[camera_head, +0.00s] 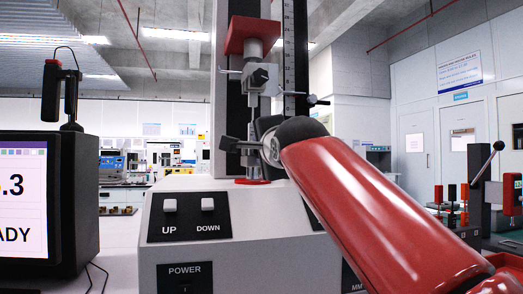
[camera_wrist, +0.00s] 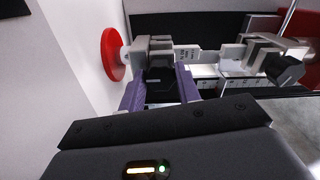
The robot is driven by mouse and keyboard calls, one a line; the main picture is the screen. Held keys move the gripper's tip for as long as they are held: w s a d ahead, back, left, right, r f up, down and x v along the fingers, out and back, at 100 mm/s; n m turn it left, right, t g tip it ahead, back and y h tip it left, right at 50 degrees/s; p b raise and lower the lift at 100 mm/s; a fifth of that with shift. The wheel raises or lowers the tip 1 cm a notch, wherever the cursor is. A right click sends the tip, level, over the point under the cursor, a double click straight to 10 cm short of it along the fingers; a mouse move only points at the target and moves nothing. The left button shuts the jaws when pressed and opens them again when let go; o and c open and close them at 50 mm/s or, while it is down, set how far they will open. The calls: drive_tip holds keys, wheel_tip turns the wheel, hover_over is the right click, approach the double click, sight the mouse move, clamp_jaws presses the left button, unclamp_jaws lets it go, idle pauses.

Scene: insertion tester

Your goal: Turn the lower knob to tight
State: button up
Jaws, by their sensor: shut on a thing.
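The lower knob (camera_wrist: 160,76) is a dark block between the purple fingers of my gripper (camera_wrist: 160,92) in the wrist view. The fingers are shut on it, hiding its sides. It sits on the grey lower grip (camera_wrist: 152,46), above a red disc (camera_wrist: 113,55). In the head view, my red arm reaches in from the right and hides most of the lower grip and the knob. The red disc (camera_head: 252,182) shows there below the grip. The knob's tightness cannot be told.
The upper grip with its black knob (camera_head: 262,77) is straight above, under a red block (camera_head: 250,36). The tester base (camera_head: 240,235) carries UP and DOWN buttons. A monitor (camera_head: 40,200) stands left. A lever press (camera_head: 480,190) stands right.

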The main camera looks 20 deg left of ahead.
idle(0.3)
drive_tip(key=o, duration=1)
drive_tip(key=b+v, duration=0.2)
drive_tip(key=v, duration=0.5)
drive_tip(key=shift+s+d, duration=0.25)
drive_tip(key=shift+s, duration=0.05)
